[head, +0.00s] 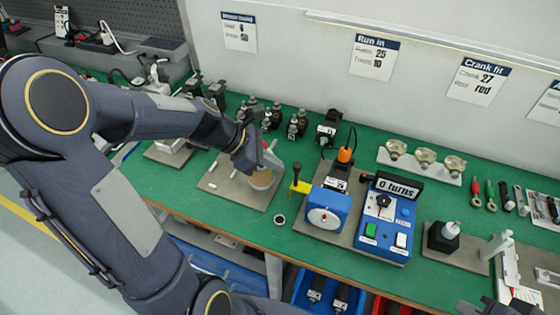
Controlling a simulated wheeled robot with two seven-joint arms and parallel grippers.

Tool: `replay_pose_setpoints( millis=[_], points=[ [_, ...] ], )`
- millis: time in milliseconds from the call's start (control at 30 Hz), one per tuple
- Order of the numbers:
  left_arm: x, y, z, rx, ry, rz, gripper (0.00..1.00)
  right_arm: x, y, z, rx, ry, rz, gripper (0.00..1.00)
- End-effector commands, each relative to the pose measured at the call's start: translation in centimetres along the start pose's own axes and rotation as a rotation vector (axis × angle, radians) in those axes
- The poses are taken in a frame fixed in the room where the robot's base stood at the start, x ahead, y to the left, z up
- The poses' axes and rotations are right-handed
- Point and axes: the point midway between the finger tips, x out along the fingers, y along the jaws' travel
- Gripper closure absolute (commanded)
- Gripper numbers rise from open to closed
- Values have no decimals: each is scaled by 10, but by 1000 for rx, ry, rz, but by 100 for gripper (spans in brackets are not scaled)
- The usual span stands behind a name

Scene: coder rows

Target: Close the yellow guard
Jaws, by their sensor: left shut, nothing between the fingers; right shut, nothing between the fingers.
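The yellow guard (301,187) is a small yellow piece with a dark upright part, standing at the left side of a blue machine box (328,208) with a round white dial. Whether it is open or closed is hard to tell at this size. My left gripper (252,164) is shut and empty, to the left of the guard and apart from it. It is over a grey plate, in front of a pale cup-like part (262,179) that it partly hides. My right gripper (482,307) shows only in part at the bottom right edge, shut and away from the guard.
A blue control box (384,228) with green and white buttons and a "0 turns" display (398,188) stands right of the machine. A black block (443,236) and a white stand (497,246) are further right. Bottles and small fixtures line the back of the green bench (230,224).

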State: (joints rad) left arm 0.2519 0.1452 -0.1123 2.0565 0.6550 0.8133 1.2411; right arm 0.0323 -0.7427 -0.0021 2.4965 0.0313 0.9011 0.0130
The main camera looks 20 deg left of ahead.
Motion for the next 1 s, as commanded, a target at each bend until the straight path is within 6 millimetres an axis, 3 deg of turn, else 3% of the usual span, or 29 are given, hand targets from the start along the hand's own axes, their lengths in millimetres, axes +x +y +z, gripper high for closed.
replay_pose_setpoints(
  millis=[200,567,1000],
  points=[
    [10,0,10,0,0,-1,100,-2,-1,-1,0,0,0,100],
    [12,-1,12,1,0,-2,100,-2,-1,-1,0,0,0,100],
    [59,-36,61,2,0,-4,100,-14,-6,-7,0,0,0,100]
  ],
)
